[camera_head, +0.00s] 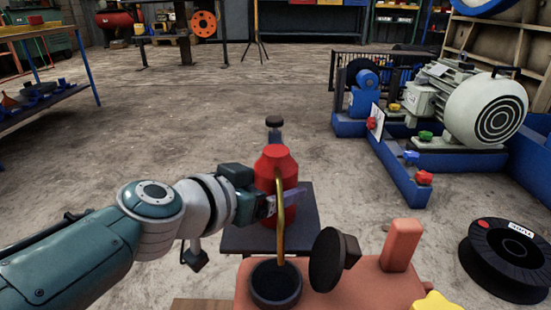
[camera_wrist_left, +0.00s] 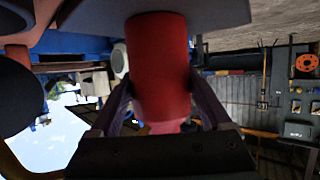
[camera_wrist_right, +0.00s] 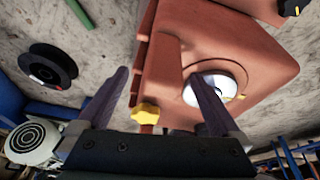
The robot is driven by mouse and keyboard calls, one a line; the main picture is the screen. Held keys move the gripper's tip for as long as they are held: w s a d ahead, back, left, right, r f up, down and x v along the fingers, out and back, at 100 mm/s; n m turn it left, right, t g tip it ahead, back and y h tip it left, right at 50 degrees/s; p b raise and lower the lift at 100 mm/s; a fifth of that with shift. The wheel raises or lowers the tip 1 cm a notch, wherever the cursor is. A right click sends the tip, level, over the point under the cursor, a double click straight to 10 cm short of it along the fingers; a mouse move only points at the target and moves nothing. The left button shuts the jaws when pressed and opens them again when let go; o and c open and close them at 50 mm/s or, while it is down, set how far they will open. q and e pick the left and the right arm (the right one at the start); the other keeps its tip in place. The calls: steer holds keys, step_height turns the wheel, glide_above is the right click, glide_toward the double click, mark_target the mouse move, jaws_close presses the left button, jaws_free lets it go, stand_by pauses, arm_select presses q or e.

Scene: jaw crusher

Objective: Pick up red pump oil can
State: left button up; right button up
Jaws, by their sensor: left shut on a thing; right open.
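The red pump oil can (camera_head: 276,168) is upright, in the middle of the head view, with a dark top behind it and a brass tube (camera_head: 280,225) in front of its body. My left gripper (camera_head: 262,207) reaches it from the left and is shut around its body. In the left wrist view the can (camera_wrist_left: 160,60) fills the space between the two fingers. The can is over a dark small table (camera_head: 308,212); I cannot tell whether its base touches it. My right gripper (camera_wrist_right: 158,82) is open and empty, and shows only in the right wrist view.
An orange-red machine body (camera_head: 350,288) with a dark round knob (camera_head: 327,260) and a yellow star knob (camera_head: 436,302) is close in front. A black spool (camera_head: 508,258) lies at right. A blue-framed motor unit (camera_head: 410,185) stands behind.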

arm_select(q)
steer(key=shift+r, duration=0.1)
steer(key=shift+c, duration=1.2)
steer(key=shift+r, duration=0.1)
arm_select(e)
steer(key=shift+r, duration=0.1)
